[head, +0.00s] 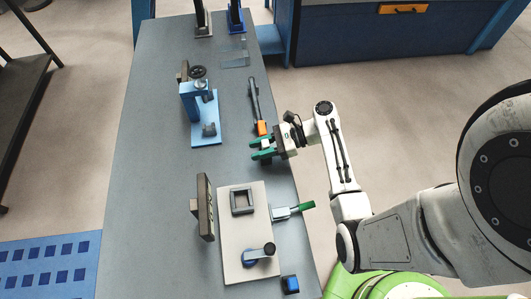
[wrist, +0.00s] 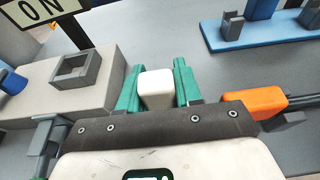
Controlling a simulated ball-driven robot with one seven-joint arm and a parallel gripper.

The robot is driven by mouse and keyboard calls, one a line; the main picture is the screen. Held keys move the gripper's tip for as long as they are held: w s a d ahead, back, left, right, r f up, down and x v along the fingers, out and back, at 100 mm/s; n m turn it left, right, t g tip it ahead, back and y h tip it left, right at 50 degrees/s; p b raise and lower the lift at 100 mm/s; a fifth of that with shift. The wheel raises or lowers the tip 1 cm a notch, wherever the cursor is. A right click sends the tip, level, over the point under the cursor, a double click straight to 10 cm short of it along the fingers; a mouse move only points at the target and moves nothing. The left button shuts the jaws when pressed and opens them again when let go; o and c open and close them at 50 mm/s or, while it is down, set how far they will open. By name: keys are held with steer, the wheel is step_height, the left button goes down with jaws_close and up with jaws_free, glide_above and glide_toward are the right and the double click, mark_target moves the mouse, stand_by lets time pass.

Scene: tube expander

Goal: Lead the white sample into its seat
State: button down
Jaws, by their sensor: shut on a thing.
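The white sample (wrist: 157,88) is a small rounded block, held between the green fingers of my gripper (wrist: 157,92) in the wrist view. In the head view my gripper (head: 262,150) is over the right part of the table, and the sample is not clearly visible there. A grey square frame with an open middle (head: 242,211) sits on a pale board (head: 232,236), nearer the bottom of the head view than my gripper. In the wrist view this frame (wrist: 62,83) is to the left of the sample, and the two are apart.
An orange-and-black tool (head: 262,128) lies close beside my gripper. A blue fixture (head: 205,136) stands beyond it to the left. An upright sign (head: 206,208) borders the board's left side.

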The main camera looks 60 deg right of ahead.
steer(key=shift+r+p, duration=1.3)
steer(key=shift+r, duration=2.9)
steer(key=shift+r, duration=0.1)
steer(key=shift+r, duration=2.2)
steer(key=s+a, duration=0.1)
steer(key=a, duration=1.5)
steer(key=shift+s+a, duration=0.25)
steer(key=shift+a, duration=0.05)
steer(key=shift+f, duration=0.1)
steer(key=shift+f, duration=0.35)
steer(key=shift+f, duration=1.05)
